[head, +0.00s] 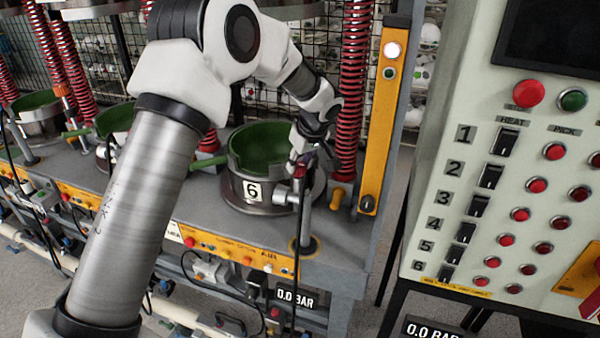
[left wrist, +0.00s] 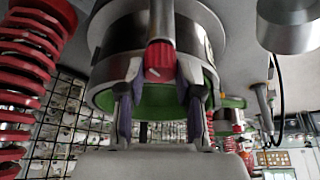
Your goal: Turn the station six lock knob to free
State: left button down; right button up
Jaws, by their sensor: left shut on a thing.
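The station six mould (head: 255,190) is a round metal pot with a green inside and a "6" plate (head: 252,189) on its front. The lock knob (left wrist: 160,60) is red, with a small pale mark, and sits on a metal fitting at the mould's rim. In the head view the left gripper (head: 306,155) reaches down at the mould's right front and mostly hides the knob. I cannot read the knob's setting. My right gripper is in neither view.
A red spring (head: 352,90) on a column stands just right of the mould, beside a yellow post (head: 388,110) with a lit white lamp. A control panel (head: 500,190) fills the right. Other green moulds (head: 38,105) stand to the left.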

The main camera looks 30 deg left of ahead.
pick_arm(q)
jog(key=shift+s+f, duration=0.1)
jog(key=shift+f, duration=0.05)
jog(key=c, duration=0.8)
grip_release()
jog(key=shift+o, duration=0.2)
jog(key=shift+a+f, duration=0.1)
jog(key=shift+a, duration=0.1)
jog(key=v, duration=1.2)
jog(key=shift+w, duration=0.25)
jog(key=shift+a, duration=0.1)
